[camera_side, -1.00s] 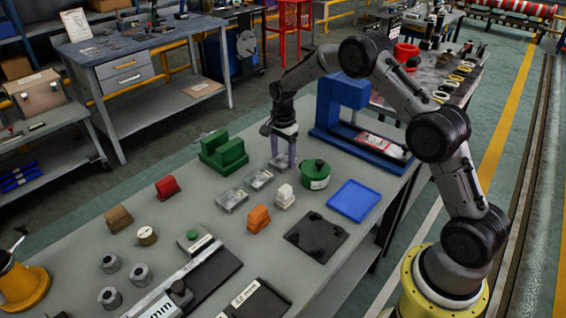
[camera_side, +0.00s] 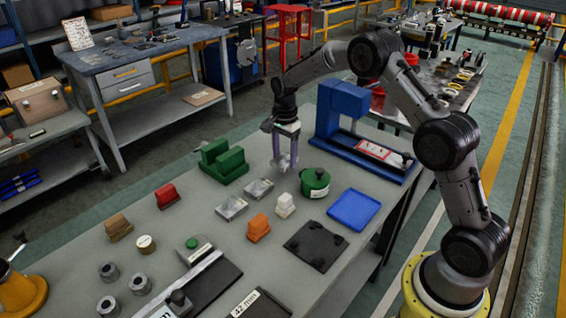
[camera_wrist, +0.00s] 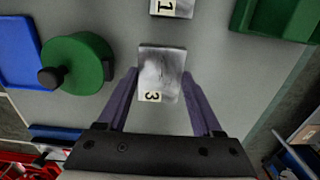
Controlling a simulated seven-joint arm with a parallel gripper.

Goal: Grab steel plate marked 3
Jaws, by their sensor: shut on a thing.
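The steel plate marked 3 (camera_wrist: 161,70) is a grey scuffed block with a white number label, seen between my fingers in the wrist view. My gripper (camera_wrist: 160,80) is shut on it, one purple finger along each side. In the side view my gripper (camera_side: 284,165) points down behind the row of plates; the plate is small and partly hidden by the fingers there. It seems to be just above the bench, though the gap is hard to judge. A plate marked 1 (camera_wrist: 172,7) lies just beyond it, apart from it.
Two grey plates (camera_side: 245,198) lie in front of my gripper. Green blocks (camera_side: 223,161) stand left, a green round pot (camera_side: 314,183) and blue tray (camera_side: 354,209) right. A blue press-like frame (camera_side: 341,105) stands behind at right. Orange and white blocks stand nearer.

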